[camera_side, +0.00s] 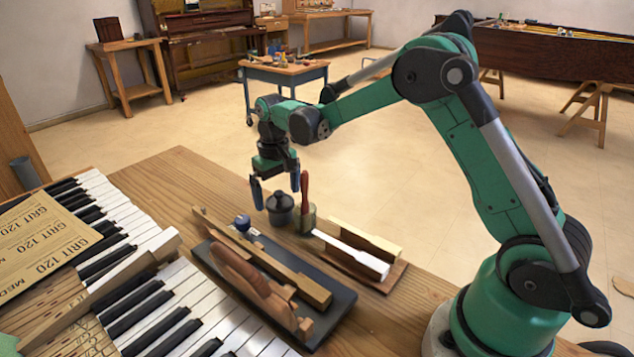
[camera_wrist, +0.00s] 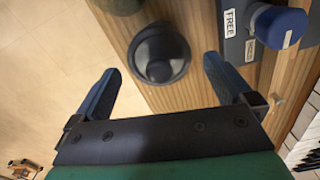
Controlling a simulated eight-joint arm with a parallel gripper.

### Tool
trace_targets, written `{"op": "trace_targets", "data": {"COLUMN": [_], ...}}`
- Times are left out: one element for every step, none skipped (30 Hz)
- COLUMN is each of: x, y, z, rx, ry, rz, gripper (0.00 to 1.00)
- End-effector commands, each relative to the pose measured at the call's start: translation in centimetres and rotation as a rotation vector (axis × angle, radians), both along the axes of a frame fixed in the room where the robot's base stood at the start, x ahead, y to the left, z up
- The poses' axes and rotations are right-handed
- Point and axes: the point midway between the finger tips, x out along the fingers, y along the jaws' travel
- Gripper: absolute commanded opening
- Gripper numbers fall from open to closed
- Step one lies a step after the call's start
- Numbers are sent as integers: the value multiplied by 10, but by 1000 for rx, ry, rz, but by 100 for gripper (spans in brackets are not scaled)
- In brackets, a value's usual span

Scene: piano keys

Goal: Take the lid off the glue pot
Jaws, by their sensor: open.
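The glue pot (camera_side: 279,216) is a small dark grey pot on the wooden bench, upright. Its round dark lid (camera_side: 280,200) with a knob on top sits on the pot; the lid also shows from above in the wrist view (camera_wrist: 172,47). My gripper (camera_side: 277,194) points down at the pot with its blue fingers apart. In the wrist view my gripper (camera_wrist: 161,68) has one finger on each side of the lid, with gaps between fingers and lid, and it holds nothing. From the side view I cannot tell the exact height of the fingertips above the bench.
A red-handled tool (camera_side: 304,190) stands close right of the pot, by an olive container (camera_side: 307,219). A blue knob (camera_side: 242,222) is at the left, near a dark tray (camera_side: 335,310) with wooden parts. A white-topped block (camera_side: 350,254) lies in front. Piano keys (camera_side: 170,300) fill the left.

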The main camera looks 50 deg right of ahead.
Motion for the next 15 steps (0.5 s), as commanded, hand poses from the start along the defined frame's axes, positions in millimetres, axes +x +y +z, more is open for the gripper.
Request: {"op": "trace_targets", "data": {"x": [0, 0, 0, 0, 0, 0, 0, 0, 0, 0, 0, 0, 0, 0, 0], "y": [0, 0, 0, 0, 0, 0, 0, 0, 0, 0, 0, 0, 0, 0, 0], "z": [-3, -5, -5, -6, -6, -6, -6, -6, -6, -6, -5, -5, -5, -5, -5], "rx": [0, 0, 0, 0, 0, 0, 0, 0, 0, 0, 0, 0, 0, 0, 0], "ry": [0, 0, 0, -1, -1, -1, -1, -1, -1, -1, -1, -1, -1, -1, -1], "rz": [0, 0, 0, 0, 0, 0, 0, 0, 0, 0, 0, 0, 0, 0, 0], "gripper": [100, 100, 100, 100, 100, 100, 100, 100, 100, 94, 86, 74, 66, 57, 46]}}
